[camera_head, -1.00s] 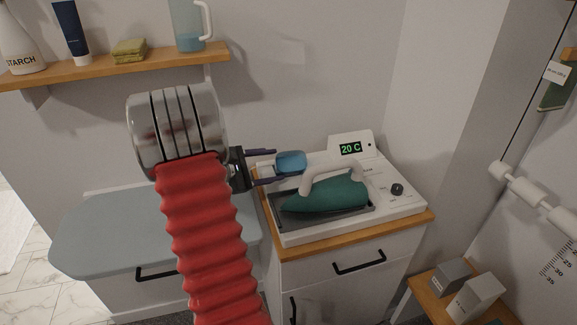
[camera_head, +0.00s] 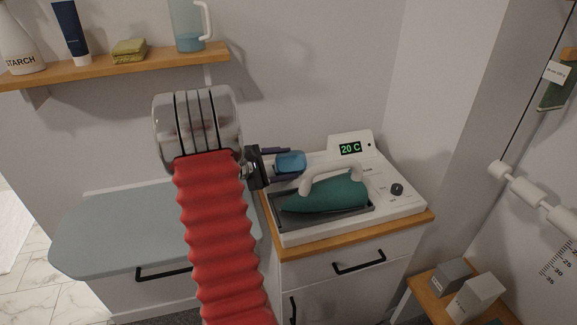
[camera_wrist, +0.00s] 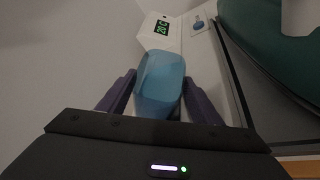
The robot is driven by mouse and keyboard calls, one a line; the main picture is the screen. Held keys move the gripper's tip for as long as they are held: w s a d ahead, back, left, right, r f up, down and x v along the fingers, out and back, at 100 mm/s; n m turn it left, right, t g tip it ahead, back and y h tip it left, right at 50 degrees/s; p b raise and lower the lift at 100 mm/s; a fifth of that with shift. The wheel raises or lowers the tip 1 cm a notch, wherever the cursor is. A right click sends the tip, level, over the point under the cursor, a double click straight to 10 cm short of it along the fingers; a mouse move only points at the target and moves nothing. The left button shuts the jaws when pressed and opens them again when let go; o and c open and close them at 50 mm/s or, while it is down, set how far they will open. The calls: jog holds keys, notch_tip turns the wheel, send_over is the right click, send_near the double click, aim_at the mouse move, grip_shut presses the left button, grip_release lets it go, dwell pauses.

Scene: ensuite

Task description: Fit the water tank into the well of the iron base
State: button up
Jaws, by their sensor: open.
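The blue translucent water tank (camera_head: 291,161) sits at the back left of the white iron base (camera_head: 405,208); whether it is fully down in the well cannot be told. In the wrist view the tank (camera_wrist: 160,82) stands between the two purple fingers of my gripper (camera_wrist: 160,92). The fingers are open, one on each side of it, with a slight gap visible at the right finger. In the head view my gripper (camera_head: 281,164) reaches in from the left at tank height. The well itself is hidden by the tank.
A teal iron (camera_head: 328,194) with a pale handle rests on the base just right of the tank. A display (camera_head: 350,149) reading 20 C stands behind it. A grey ironing board (camera_head: 120,232) lies left. A wooden shelf (camera_head: 110,68) with bottles hangs above.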

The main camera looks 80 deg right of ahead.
jog(key=shift+c, duration=0.4)
jog(key=c, duration=1.1)
jog(key=shift+r, duration=0.35)
jog(key=shift+r, duration=4.6)
jog(key=shift+r, duration=0.1)
